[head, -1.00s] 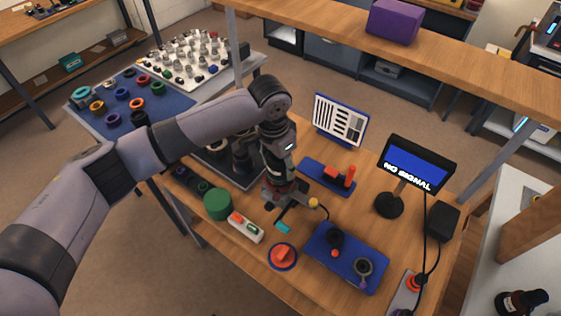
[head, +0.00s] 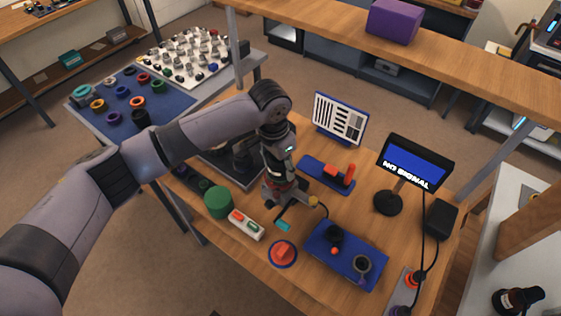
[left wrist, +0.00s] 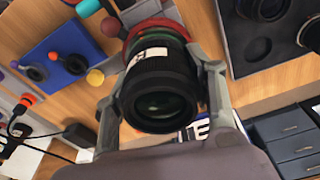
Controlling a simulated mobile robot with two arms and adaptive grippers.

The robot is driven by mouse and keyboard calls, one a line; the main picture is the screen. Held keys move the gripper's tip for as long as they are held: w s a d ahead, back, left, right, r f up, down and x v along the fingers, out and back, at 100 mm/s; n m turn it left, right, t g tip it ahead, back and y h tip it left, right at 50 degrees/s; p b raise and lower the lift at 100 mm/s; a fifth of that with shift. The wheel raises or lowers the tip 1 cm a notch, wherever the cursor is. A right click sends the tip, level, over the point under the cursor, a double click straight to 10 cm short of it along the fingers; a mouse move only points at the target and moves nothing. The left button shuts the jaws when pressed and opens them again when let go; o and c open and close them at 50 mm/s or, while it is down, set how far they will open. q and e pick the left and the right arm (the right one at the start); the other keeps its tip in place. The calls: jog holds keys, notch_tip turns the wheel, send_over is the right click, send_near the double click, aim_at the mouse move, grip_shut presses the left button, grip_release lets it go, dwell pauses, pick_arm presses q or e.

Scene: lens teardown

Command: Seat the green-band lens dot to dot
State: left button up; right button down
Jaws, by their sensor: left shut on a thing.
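My left gripper (left wrist: 160,98) is shut on a black lens barrel, the green-band lens (left wrist: 155,75), with one finger on each side. The barrel has a white label, a green band beyond it and a red ring at the far end. Its dark glass end faces the wrist camera. In the head view my left gripper (head: 288,200) is over the middle of the wooden bench, and its fingers and wrist largely hide the lens. I cannot make out any alignment dots, nor whether the far end touches anything. My right gripper is not in view.
A grey tray (head: 245,183) with dark round parts lies behind the wrist. An overhead shelf (head: 340,45) crosses behind.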

pick_arm(q)
jog(key=o, duration=1.5)
jog(key=r, duration=0.8)
jog(key=s+a+r, duration=0.1)
jog(key=r, duration=0.3)
jog(key=shift+a, duration=0.1)
